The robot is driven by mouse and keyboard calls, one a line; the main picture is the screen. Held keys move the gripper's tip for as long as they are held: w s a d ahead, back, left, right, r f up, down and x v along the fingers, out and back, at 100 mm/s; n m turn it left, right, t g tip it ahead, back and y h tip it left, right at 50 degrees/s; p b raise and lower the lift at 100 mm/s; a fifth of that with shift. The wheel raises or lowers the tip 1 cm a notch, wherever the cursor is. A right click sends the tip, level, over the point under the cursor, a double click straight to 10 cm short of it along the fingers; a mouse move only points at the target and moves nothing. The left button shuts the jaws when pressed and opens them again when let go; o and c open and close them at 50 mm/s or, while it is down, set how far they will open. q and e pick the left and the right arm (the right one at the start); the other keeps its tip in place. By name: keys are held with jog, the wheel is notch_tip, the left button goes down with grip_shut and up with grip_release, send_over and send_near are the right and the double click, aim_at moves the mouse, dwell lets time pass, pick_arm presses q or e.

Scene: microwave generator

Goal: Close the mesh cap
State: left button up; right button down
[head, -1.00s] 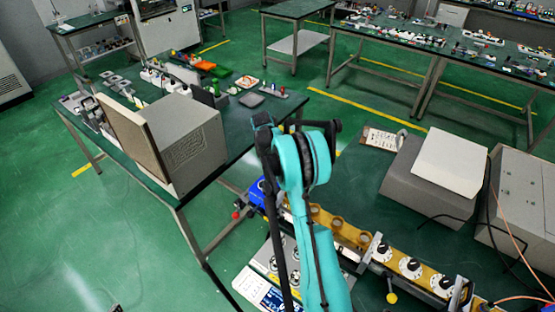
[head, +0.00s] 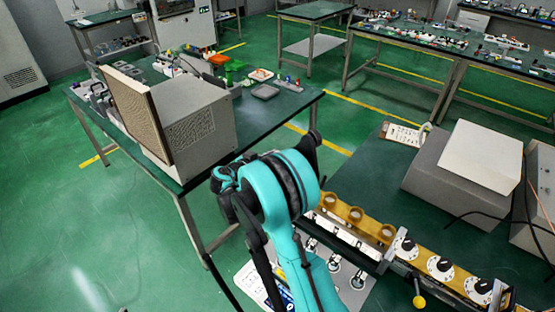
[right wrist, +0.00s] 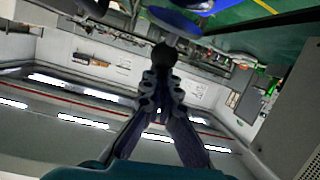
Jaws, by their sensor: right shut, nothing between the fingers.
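The grey generator box (head: 200,128) stands on the green table at left in the head view. The mesh cap (head: 133,112), a tan mesh panel with a pale frame, stands open at the box's left side, at an angle to it. My turquoise right arm reaches up from the bottom middle, to the right of and in front of the box. Its fingers are hard to make out in the head view. In the right wrist view my right gripper (right wrist: 163,58) is shut and empty, apart from the cap. My left gripper is out of view.
The green table (head: 262,118) holds small parts and trays behind the box. A bench (head: 385,145) at right carries a yellow rail with dials (head: 440,265) and grey boxes (head: 470,165). Green floor (head: 70,220) is free at the left front.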

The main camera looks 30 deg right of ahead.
jog(key=shift+s+a+f+b, duration=0.3)
jog(key=shift+a+f+b, duration=0.35)
jog(key=shift+a, duration=0.3)
jog(key=shift+s+a+f+b, duration=0.15)
jog(key=shift+a+f+b, duration=0.35)
jog(key=shift+f, duration=0.15)
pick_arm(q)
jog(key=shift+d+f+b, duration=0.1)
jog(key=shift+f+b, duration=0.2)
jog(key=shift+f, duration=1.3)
pick_arm(e)
jog(key=shift+s+a+f, duration=0.2)
jog(key=shift+a+f, duration=0.05)
jog(key=shift+f, duration=0.25)
jog(key=shift+a, duration=0.1)
jog(key=shift+r+p, duration=0.3)
jog(key=shift+r, duration=0.1)
notch_tip(320, 180, up, 4)
jog(key=p, duration=0.3)
pick_arm(q)
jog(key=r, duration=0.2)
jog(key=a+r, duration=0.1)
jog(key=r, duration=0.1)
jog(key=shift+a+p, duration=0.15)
jog(key=shift+p, duration=0.2)
pick_arm(e)
jog(key=s+a+f, duration=0.2)
jog(key=a, duration=0.6)
jog(key=shift+s+a+f, duration=0.15)
jog(key=shift+a+f, duration=0.05)
